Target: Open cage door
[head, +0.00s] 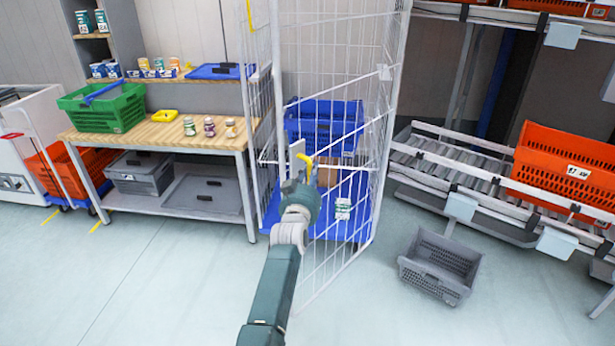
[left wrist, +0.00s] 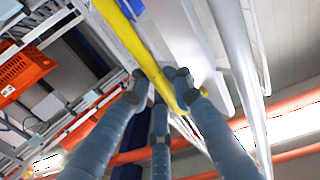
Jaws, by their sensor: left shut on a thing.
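The wire cage (head: 388,110) is a tall white mesh frame on a blue base (head: 268,222) in the middle of the head view. Its mesh door (head: 338,262) stands ajar, its lower edge slanting out from the right post toward me. A yellow handle (head: 305,163) is on the door; it shows as a yellow bar in the left wrist view (left wrist: 138,42). My left gripper (head: 299,182) is at the handle, its fingers (left wrist: 165,92) shut around the bar. My arm hides part of the door's free edge. My right gripper is not in view.
Inside the cage are a blue crate (head: 325,118) and a brown box. A wooden-topped table (head: 165,132) stands left of the cage. A grey basket (head: 438,267) lies on the floor to the right, before a rack with orange totes (head: 565,165). Floor in front is clear.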

